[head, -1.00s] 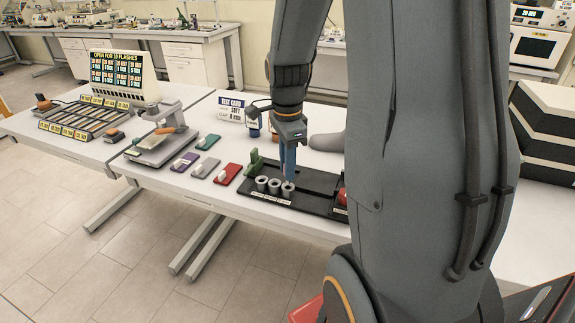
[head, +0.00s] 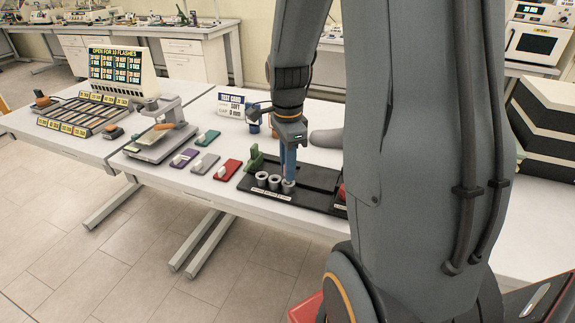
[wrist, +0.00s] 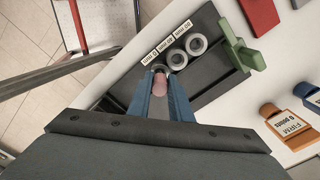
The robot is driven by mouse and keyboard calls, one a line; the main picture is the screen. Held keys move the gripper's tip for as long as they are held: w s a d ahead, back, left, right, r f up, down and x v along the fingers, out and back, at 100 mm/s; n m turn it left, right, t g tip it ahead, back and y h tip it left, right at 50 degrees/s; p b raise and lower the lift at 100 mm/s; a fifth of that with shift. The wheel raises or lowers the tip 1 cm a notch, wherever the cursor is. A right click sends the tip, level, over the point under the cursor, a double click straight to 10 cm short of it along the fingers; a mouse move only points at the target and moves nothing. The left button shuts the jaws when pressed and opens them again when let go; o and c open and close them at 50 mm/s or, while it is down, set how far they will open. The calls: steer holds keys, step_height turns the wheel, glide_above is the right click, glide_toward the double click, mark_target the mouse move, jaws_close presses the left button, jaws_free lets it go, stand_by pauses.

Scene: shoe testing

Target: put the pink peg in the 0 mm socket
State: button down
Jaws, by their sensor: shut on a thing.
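The pink peg (wrist: 161,86) shows in the wrist view between the two blue fingers of my gripper (wrist: 160,92), which are shut on it. In the head view my gripper (head: 289,170) points down over the right-hand one of three grey sockets (head: 288,186). The other two sockets (head: 262,179) (head: 274,182) stand in a row to its left. In the wrist view two sockets (wrist: 196,44) (wrist: 177,57) show open tops; the third is at the peg's tip, largely hidden. I cannot tell how deep the peg sits.
The sockets stand on a black tray (head: 308,202). A green block (wrist: 250,59) is beside them. Red (head: 227,170), purple (head: 205,163) and green (head: 208,138) cards lie left of the tray. A test card sign (head: 231,105) stands behind.

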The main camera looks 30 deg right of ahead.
steer(key=shift+f+b, duration=0.4)
steer(key=shift+f, duration=0.55)
steer(key=c, duration=1.5)
jaws_free()
steer(key=shift+c, duration=0.2)
steer(key=shift+r, duration=0.1)
steer(key=shift+r+b, duration=0.75)
steer(key=shift+r, duration=3.05)
steer(key=shift+a, duration=0.1)
steer(key=s+a+f+n, duration=0.3)
steer(key=a+n, duration=0.3)
steer(key=n, duration=0.4)
steer(key=s+a+f+n+t, duration=0.1)
steer(key=s+a+f+n, duration=0.2)
steer(key=a+n, duration=0.3)
steer(key=s+n, duration=0.1)
steer(key=n, duration=0.3)
steer(key=shift+s+a+f, duration=0.25)
steer(key=shift+s+a, duration=0.05)
